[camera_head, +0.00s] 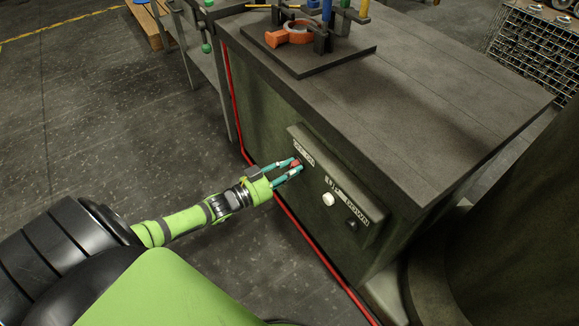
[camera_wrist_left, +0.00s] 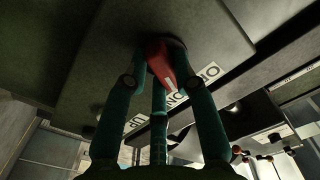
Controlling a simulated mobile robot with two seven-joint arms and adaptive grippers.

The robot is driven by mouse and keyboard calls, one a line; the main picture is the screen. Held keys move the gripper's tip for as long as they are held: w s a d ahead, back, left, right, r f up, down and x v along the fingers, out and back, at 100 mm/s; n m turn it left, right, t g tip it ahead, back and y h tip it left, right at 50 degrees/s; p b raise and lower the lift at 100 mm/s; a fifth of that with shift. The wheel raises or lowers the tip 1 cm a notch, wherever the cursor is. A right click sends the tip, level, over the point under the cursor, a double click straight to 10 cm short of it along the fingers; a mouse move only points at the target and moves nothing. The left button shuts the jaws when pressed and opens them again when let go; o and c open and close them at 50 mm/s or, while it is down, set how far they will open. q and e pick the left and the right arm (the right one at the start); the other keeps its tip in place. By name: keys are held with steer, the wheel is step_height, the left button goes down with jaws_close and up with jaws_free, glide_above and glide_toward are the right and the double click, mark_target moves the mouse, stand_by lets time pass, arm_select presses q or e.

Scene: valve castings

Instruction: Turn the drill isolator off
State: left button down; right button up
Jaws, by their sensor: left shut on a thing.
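The drill isolator is a red rotary knob (camera_head: 296,163) on the control panel (camera_head: 345,205) on the side of the dark green cabinet. My left gripper (camera_head: 288,171) has its teal fingers closed around the knob. In the left wrist view the red knob (camera_wrist_left: 163,64) with a pale mark sits between the fingers (camera_wrist_left: 160,85). A white label with OFF and ON lettering (camera_wrist_left: 196,80) lies beside it, partly hidden by a finger. I cannot tell for sure which word the mark points to. My right gripper is not in view.
A white button (camera_head: 328,199) and a black button (camera_head: 351,224) sit along the same panel. A red line (camera_head: 300,231) runs along the cabinet base. Floor to the left is open.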

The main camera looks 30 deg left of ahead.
arm_select(q)
steer(key=n, duration=0.4)
steer(key=shift+r+p, duration=0.1)
steer(key=shift+p, duration=0.25)
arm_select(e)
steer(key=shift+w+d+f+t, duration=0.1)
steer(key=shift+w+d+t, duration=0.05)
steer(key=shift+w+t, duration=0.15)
arm_select(q)
steer(key=shift+n, duration=0.3)
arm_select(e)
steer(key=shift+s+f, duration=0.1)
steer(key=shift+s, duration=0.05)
arm_select(q)
steer(key=c, duration=1)
jaws_free()
steer(key=v, duration=1.2)
